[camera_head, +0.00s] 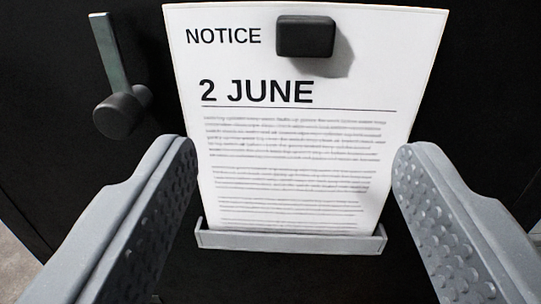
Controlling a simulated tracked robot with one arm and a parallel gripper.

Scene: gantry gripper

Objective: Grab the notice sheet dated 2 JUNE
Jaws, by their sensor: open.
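The white notice sheet (290,150) is upright against a dark panel in the middle of the view. It reads "NOTICE" and "2 JUNE" above lines of small blurred text. Nothing is held between the fingers. I cannot tell whether the fingertips touch the sheet.
A handle with a dark round knob (122,112) and a flat grey bar sticks out of the panel, left of the sheet. The dark panel (480,90) is bare to the right. A bit of grey floor shows at the lower left corner.

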